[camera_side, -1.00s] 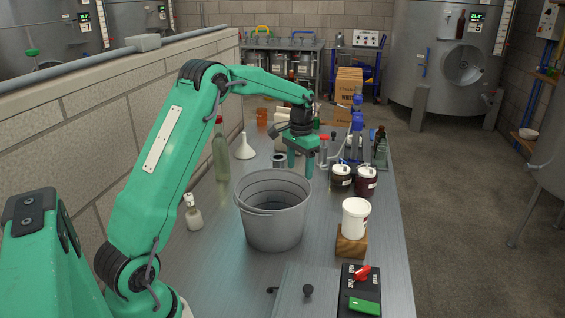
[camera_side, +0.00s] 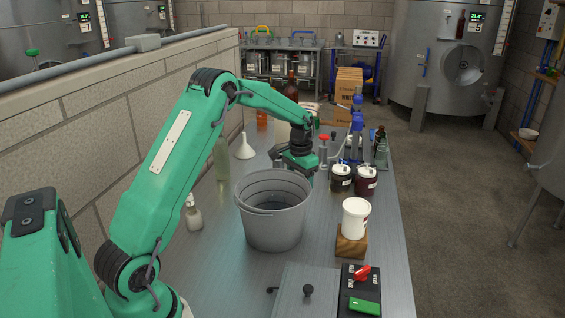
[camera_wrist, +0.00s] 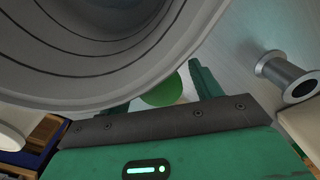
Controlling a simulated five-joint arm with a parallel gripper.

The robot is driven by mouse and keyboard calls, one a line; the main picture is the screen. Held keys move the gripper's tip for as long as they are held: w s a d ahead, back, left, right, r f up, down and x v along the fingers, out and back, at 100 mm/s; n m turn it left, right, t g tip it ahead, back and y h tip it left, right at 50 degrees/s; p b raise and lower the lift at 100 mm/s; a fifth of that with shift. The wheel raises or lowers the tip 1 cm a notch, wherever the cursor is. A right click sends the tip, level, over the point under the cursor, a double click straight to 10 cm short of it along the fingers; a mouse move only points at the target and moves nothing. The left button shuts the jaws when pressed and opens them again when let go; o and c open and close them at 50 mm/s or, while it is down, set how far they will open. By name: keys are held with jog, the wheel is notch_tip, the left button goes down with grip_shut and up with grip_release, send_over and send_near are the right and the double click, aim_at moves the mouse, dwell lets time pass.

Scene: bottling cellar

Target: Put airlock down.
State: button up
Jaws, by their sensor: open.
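My gripper (camera_side: 296,162) is low behind the grey bucket (camera_side: 273,222) in the side view, and the bucket's rim hides its fingertips. In the wrist view my gripper (camera_wrist: 160,88) has its two green fingers apart. A rounded green thing (camera_wrist: 163,93) lies between and beyond them, partly covered by the bucket's rim. It may be the airlock, but I cannot tell. I see no contact between the fingers and it. I cannot clearly pick out the airlock in the side view.
The bucket (camera_wrist: 85,60) fills the upper left of the wrist view, very near the fingers. A metal spool (camera_wrist: 287,75) lies to the right. Two dark jars (camera_side: 354,180), a white tub (camera_side: 355,217) on a wooden block (camera_side: 351,244) and a funnel (camera_side: 245,147) stand around the bench.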

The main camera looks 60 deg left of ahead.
jog(key=shift+f, duration=0.75)
jog(key=c, duration=1.1)
notch_tip(320, 180, up, 18)
jog(key=shift+r, duration=0.1)
jog(key=shift+d, duration=0.15)
dwell(0.4)
